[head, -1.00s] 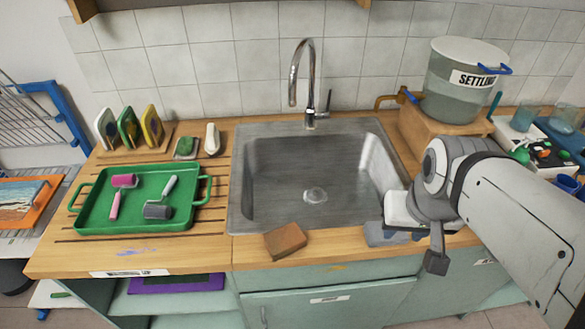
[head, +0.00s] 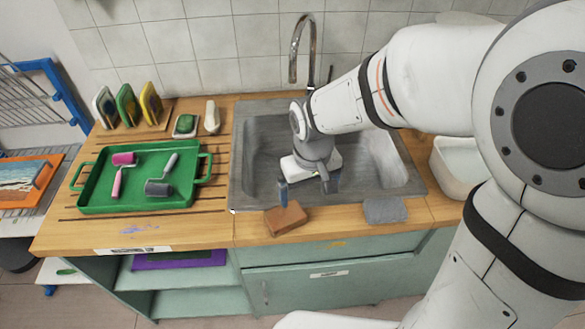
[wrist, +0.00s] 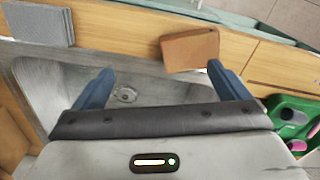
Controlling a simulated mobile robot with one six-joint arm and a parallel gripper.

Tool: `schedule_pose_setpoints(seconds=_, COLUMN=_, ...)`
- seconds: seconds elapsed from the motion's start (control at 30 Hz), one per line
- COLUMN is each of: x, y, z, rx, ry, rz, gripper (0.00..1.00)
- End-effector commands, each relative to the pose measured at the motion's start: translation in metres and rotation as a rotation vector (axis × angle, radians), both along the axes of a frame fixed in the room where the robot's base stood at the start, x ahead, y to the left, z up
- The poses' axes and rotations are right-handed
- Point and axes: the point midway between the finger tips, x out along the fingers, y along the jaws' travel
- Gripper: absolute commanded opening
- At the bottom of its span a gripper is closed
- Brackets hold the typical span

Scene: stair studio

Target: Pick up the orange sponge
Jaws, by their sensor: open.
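The orange sponge (head: 286,219) is a brownish-orange block on the wooden counter strip in front of the sink. My gripper (head: 309,190) hangs over the front part of the sink, just behind and to the right of the sponge. In the wrist view the sponge (wrist: 190,49) lies beyond the fingertips, near the right finger. My gripper (wrist: 160,76) is open there, its two blue fingers wide apart with nothing between them. I cannot tell its exact height above the counter.
A grey cloth or sponge (head: 385,210) lies on the counter strip to the right. The steel sink (head: 260,170) has a tall tap (head: 297,65) behind it. A green tray (head: 95,190) with paint rollers is at left. A white tub (head: 455,165) stands at right.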

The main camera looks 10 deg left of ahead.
Motion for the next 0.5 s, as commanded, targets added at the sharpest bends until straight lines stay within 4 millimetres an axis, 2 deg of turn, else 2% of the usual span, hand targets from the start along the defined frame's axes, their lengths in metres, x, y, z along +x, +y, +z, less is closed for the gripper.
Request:
schedule_pose_setpoints(seconds=0.03, x=-0.001, y=0.016, z=-0.01, rx=-0.01, ry=0.017, rz=0.04, gripper=0.99)
schedule_pose_setpoints(seconds=0.1, x=-0.002, y=0.031, z=-0.02, rx=-0.018, ry=0.027, rz=0.076, gripper=1.0)
schedule_pose_setpoints(seconds=0.2, x=-0.004, y=0.044, z=-0.029, rx=-0.026, ry=0.036, rz=0.105, gripper=1.0)
schedule_pose_setpoints(seconds=0.5, x=-0.006, y=0.048, z=-0.06, rx=-0.029, ry=0.041, rz=0.117, gripper=1.0)
